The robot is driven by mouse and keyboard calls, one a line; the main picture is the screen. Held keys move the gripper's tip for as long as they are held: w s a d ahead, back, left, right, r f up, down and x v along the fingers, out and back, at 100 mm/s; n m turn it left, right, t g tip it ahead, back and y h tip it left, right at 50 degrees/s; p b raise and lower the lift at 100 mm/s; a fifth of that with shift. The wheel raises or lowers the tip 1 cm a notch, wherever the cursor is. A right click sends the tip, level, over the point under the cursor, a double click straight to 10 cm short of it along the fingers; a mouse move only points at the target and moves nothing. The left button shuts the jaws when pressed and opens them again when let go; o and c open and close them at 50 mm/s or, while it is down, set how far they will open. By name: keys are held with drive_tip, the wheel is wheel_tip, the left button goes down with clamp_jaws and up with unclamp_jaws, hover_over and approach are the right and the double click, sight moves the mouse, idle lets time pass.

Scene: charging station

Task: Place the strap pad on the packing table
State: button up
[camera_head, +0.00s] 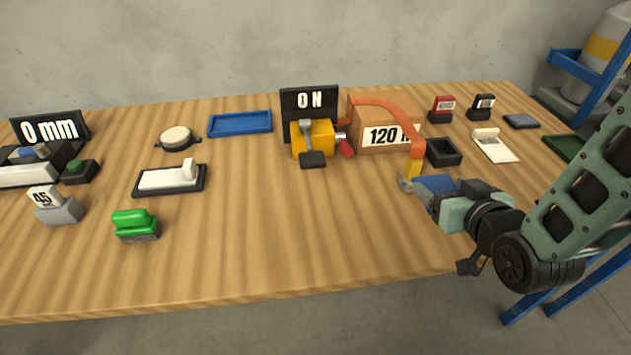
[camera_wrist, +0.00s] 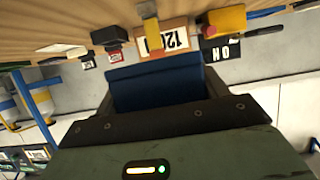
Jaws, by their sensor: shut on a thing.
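A flat blue block, which I take for the strap pad (camera_head: 435,185), is between the jaws of my gripper (camera_head: 440,196). In the wrist view the blue pad (camera_wrist: 155,88) fills the space between the dark jaws (camera_wrist: 160,112), which partly hide its lower edge. The gripper is shut on it near the right part of the wooden packing table (camera_head: 300,230). The pad appears raised above the tabletop; I cannot tell the exact gap.
An orange arched strap (camera_head: 390,110) over a cardboard box (camera_head: 375,140) stands just behind the gripper. A yellow device (camera_head: 312,137), black open box (camera_head: 443,152) and white card holder (camera_head: 493,145) are near. A green block (camera_head: 135,224) sits left. The front middle is clear.

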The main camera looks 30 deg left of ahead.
sight(426, 232)
drive_tip(key=shift+f, duration=5)
drive_tip(key=shift+f, duration=0.25)
drive_tip(key=o, duration=1)
drive_tip(key=shift+r, duration=0.1)
drive_tip(key=shift+c, duration=0.2)
drive_tip(key=shift+r, duration=0.1)
drive_tip(key=p+v, duration=0.7)
drive_tip(key=v, duration=0.5)
